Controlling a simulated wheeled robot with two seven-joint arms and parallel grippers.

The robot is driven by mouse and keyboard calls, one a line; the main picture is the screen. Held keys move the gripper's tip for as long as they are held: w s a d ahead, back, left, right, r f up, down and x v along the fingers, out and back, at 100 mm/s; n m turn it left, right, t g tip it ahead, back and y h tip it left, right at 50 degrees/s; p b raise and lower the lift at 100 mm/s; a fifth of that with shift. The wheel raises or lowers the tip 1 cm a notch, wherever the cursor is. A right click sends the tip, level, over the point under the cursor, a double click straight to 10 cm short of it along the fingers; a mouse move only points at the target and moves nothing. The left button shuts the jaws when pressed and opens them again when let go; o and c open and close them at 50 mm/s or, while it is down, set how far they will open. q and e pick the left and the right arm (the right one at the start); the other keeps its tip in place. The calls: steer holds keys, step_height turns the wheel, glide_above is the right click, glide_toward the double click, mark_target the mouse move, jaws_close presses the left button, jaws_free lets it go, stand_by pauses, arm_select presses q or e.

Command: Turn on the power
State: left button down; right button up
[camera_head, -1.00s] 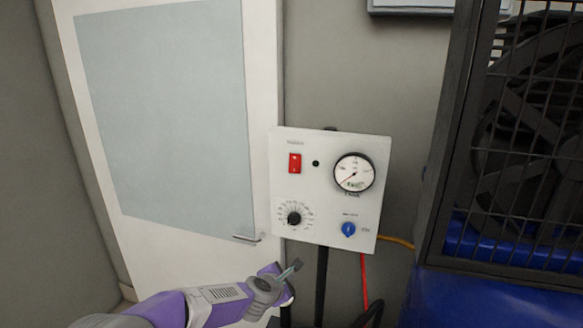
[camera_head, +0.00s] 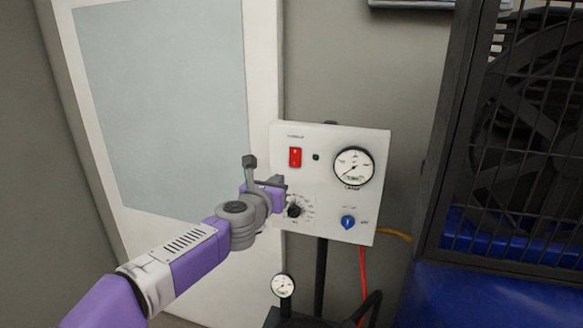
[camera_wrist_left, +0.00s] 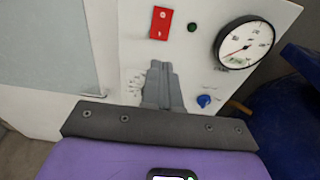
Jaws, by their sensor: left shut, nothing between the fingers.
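A white control panel (camera_head: 330,220) stands in the middle of the head view. Its red power switch (camera_head: 295,157) is at the upper left; the wrist view also shows the switch (camera_wrist_left: 161,22) in full. A small dark green indicator (camera_head: 316,157) sits right of it. My left gripper (camera_head: 281,188) is in front of the panel's left side, below the switch, beside the black dial (camera_head: 294,211). Its fingers (camera_wrist_left: 158,80) are together and empty, pointing toward the panel below the switch. Whether they touch the panel cannot be told. My right gripper is out of view.
A round gauge (camera_head: 354,166) and a blue knob (camera_head: 348,222) are on the panel's right. A white door (camera_head: 262,80) stands behind at left. A black caged fan unit (camera_head: 510,150) is at right. A smaller gauge (camera_head: 283,286) and a red hose (camera_head: 363,280) are below.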

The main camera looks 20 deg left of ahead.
mark_target(295, 164)
arm_select(q)
steer(key=w+p, duration=0.1)
steer(key=w, duration=0.3)
steer(key=w+f+p, duration=0.1)
steer(key=w+p, duration=0.1)
steer(key=w, duration=0.2)
steer(key=w+p, duration=0.1)
steer(key=w, duration=0.3)
steer(key=shift+w+d+f, duration=0.15)
steer(key=shift+d+f, duration=0.05)
steer(key=shift+f, duration=0.1)
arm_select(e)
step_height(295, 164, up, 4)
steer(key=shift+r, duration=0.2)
